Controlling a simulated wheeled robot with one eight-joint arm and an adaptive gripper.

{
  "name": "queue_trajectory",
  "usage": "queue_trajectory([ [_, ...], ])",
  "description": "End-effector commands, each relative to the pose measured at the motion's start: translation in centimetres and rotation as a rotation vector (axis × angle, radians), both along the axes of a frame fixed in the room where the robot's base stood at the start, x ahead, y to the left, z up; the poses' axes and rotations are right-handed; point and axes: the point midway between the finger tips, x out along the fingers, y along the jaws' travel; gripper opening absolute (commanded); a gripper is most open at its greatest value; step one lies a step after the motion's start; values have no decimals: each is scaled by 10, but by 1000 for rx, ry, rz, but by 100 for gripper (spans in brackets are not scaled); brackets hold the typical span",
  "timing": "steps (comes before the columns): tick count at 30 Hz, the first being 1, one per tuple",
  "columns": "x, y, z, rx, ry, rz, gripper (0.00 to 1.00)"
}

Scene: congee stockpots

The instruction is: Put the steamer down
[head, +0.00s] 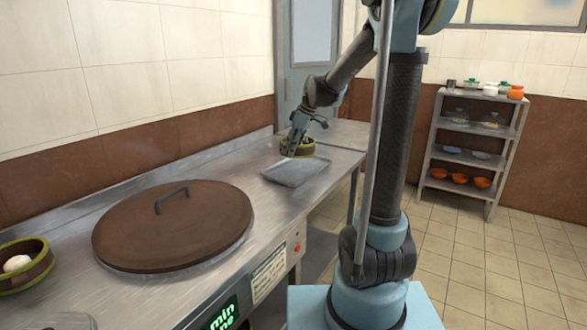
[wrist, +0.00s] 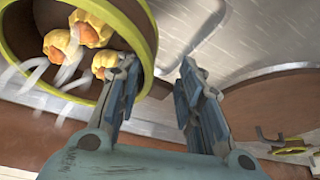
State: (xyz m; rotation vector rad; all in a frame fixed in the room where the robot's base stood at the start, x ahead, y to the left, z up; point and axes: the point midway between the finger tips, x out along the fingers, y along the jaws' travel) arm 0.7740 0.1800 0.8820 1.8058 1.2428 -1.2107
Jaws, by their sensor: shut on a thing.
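The steamer (head: 306,148), a round basket with a yellow-green rim and dark side, is at the far end of the steel counter, just beyond a grey tray. I cannot tell whether the steamer's base touches the counter.
The grey tray (head: 296,172) lies on the counter in front of the steamer. A big brown lid (head: 172,225) with a handle covers the near counter. Another steamer (head: 40,272) with a white bun stands at the left. A shelf (head: 462,150) with bowls stands right.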

Motion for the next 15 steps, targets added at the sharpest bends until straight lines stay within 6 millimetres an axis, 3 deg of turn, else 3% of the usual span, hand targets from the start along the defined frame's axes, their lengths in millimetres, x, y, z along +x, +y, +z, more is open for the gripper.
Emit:
queue_trajectory([
  [3, 1, 0, -17, 0, 0, 0, 6],
  [15, 1, 0, -56, 0, 0, 0, 6],
])
